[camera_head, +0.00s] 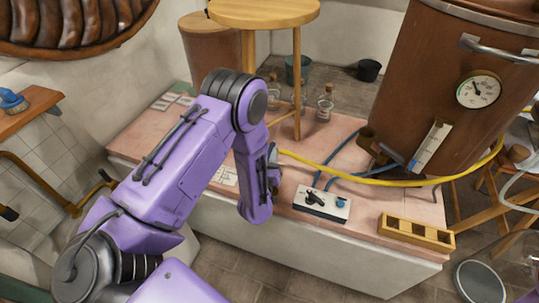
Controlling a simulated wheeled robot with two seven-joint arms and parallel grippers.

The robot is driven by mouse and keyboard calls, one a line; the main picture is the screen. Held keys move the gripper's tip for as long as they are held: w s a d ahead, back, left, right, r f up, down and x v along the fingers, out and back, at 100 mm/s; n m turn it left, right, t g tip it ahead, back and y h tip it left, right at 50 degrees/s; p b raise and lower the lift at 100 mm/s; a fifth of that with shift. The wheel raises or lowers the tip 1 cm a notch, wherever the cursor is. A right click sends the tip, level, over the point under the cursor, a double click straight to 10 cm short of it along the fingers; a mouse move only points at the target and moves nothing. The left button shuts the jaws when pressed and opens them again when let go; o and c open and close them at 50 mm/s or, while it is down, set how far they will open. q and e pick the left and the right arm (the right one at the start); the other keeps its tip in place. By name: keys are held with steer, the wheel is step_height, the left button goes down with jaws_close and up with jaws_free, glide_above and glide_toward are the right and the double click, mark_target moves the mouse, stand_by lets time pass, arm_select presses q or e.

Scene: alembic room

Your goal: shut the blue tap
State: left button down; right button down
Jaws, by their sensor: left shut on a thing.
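A white block (312,209) lies on the pink bench top, with a black lever (313,198) and a small blue tap (341,204) on it. Blue hoses lead toward it from behind. My left arm, purple, reaches in from the left, and my left gripper (274,168) is to the left of the block, apart from the blue tap. The forearm and wrist largely hide its fingers. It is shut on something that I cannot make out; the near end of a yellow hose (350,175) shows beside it. My right gripper is not in view.
A brown boiler (430,80) with a gauge (478,90) stands at the back right. A wooden rack (414,232) lies to the right of the block. A round stool (264,14) and glass bottles (325,105) stand behind.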

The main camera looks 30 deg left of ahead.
arm_select(q)
steer(key=shift+d+y, duration=0.1)
steer(key=shift+y, duration=0.2)
steer(key=n+g+y+b, duration=0.3)
steer(key=n+g+b, duration=0.1)
steer(key=g, duration=0.3)
steer(key=w+n+g+y+b, duration=0.1)
steer(key=n+g+y+b, duration=0.2)
steer(key=n+g, duration=0.3)
steer(key=w+d+n+g+y+b, duration=0.1)
steer(key=n+g+y+b, duration=0.3)
steer(key=n+g, duration=0.2)
steer(key=shift+w+g+b, duration=0.1)
steer(key=shift+g+b, duration=0.25)
steer(key=shift+g, duration=0.45)
steer(key=shift+r+n, duration=0.1)
steer(key=shift+n, duration=0.2)
steer(key=c, duration=1)
jaws_free()
steer(key=shift+c, duration=0.2)
